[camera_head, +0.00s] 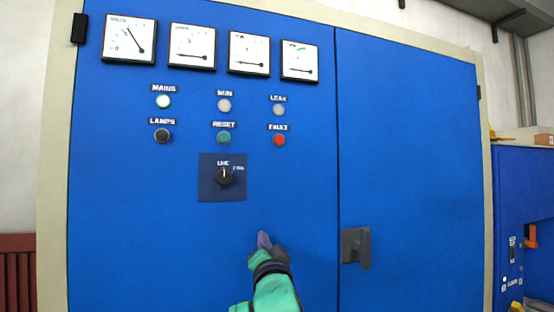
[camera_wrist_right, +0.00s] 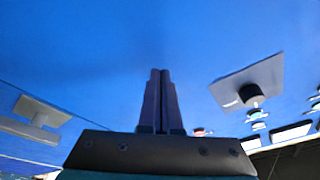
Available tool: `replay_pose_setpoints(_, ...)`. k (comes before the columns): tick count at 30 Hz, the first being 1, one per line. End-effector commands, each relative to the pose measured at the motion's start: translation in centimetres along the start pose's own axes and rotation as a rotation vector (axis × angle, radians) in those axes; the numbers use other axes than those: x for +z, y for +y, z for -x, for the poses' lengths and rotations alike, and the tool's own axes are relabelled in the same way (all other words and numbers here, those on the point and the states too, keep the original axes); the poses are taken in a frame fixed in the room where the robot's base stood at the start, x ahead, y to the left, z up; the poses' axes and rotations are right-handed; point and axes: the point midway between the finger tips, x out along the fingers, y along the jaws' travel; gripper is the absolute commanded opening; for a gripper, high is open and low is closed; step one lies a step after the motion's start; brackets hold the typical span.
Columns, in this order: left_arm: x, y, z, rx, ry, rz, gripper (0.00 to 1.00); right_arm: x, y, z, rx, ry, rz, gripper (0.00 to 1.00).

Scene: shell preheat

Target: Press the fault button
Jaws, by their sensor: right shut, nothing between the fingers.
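The red fault button (camera_head: 279,140) sits under the FAULT label on the blue cabinet door, at the right end of the lower button row. My right gripper (camera_head: 264,240) is shut and empty, below the fault button and the rotary switch in the head view. In the right wrist view its two fingers (camera_wrist_right: 160,75) lie together and point at the blue door. I cannot tell whether the fingertips touch the door. My left gripper is in neither view.
A green reset button (camera_head: 224,138) and dark lamps button (camera_head: 162,136) share the row. A rotary switch (camera_head: 224,177) on a dark plate lies below. A door handle (camera_head: 356,246) projects right of my gripper. Lit mains lamp (camera_head: 163,102) and several gauges are above.

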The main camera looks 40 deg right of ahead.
Motion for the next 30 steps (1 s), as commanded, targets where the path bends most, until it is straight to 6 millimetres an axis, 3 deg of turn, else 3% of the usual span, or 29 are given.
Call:
replay_pose_setpoints(9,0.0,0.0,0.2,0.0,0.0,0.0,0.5,-13.3,-7.8,0.8,-0.169,0.284,-0.28,0.0)
replay_pose_setpoints(15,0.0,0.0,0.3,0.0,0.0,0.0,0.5,-20.1,-11.2,2.8,-0.276,0.416,-0.425,0.0)
replay_pose_setpoints(20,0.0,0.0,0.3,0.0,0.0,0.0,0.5,-22.1,-12.1,3.6,-0.311,0.453,-0.466,0.0)
replay_pose_setpoints(30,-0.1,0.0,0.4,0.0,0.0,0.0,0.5,-22.1,-12.1,3.5,-0.311,0.453,-0.467,0.0)
